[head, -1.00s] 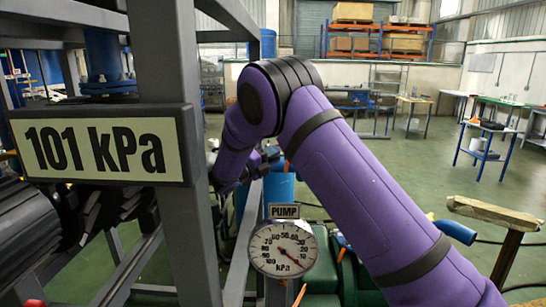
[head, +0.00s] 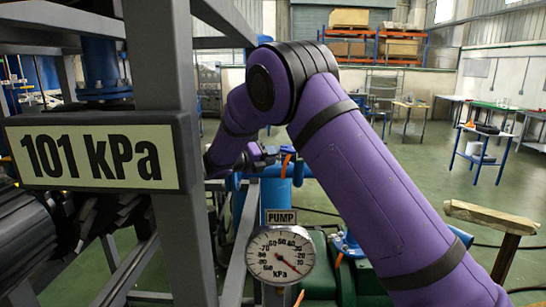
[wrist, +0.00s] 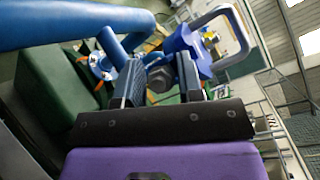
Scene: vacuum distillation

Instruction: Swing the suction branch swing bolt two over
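In the wrist view my gripper (wrist: 158,88) has its two dark fingers apart. A dark grey hex nut with a short bolt end (wrist: 160,78), which looks like a swing bolt, shows in the gap between them. I cannot tell whether either finger touches it. Beside the right finger is a blue fitting (wrist: 184,42) with a bent grey handle (wrist: 243,40). A blue flange (wrist: 101,65) on a pipe lies left of the fingers. In the head view my gripper is small and mostly hidden near the blue pipework (head: 277,192), and the bolt cannot be made out.
A grey steel frame post (head: 165,60) bears a "101 kPa" sign (head: 95,157) at left. A round PUMP gauge (head: 280,255) stands low in front. A green machine body (wrist: 60,90) is left of the gripper. A wooden-topped stand (head: 490,216) is at right; open floor lies beyond.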

